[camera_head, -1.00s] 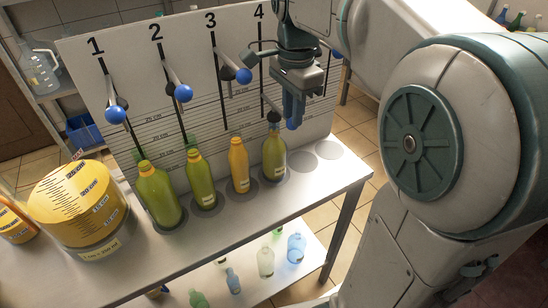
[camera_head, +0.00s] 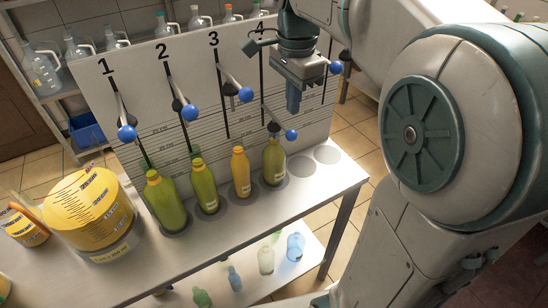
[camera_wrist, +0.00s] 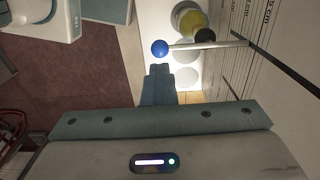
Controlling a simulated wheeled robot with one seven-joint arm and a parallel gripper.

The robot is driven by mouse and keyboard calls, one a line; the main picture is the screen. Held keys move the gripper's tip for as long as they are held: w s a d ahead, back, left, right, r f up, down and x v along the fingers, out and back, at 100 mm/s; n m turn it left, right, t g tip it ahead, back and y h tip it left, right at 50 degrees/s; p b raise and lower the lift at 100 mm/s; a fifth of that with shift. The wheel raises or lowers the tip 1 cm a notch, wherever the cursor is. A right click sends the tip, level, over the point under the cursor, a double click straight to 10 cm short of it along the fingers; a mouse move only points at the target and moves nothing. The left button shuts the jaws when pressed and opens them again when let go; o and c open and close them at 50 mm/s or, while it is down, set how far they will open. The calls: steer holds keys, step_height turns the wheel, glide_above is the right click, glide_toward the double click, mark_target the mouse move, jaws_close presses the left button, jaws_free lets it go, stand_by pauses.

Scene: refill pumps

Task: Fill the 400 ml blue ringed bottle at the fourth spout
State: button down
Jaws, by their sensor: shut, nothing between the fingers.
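The fourth spout has a dark nozzle (camera_head: 273,127) and a lever ending in a blue ball (camera_head: 291,134). A yellow-green bottle (camera_head: 274,163) with a dark neck stands upright directly below that nozzle. Its ring colour and exact fill level are too small to tell. My gripper (camera_head: 293,106) is shut and empty, fingers pointing down, above the blue ball and apart from it. In the wrist view, my fingers (camera_wrist: 160,68) are close together near the blue ball (camera_wrist: 160,47); the bottle (camera_wrist: 191,22) shows partly behind the lever.
Two green bottles (camera_head: 165,203) (camera_head: 204,187) and a yellow-orange one (camera_head: 240,173) stand under the first three spouts. A large yellow container (camera_head: 90,212) stands at left. Several small bottles stand on the lower shelf.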

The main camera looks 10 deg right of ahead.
step_height(320, 180, up, 9)
steer(key=p, duration=0.7)
steer(key=c, duration=1.7)
jaws_free()
steer(key=shift+r, duration=0.15)
steer(key=shift+r+p, duration=2.4)
steer(key=shift+r, duration=7.9)
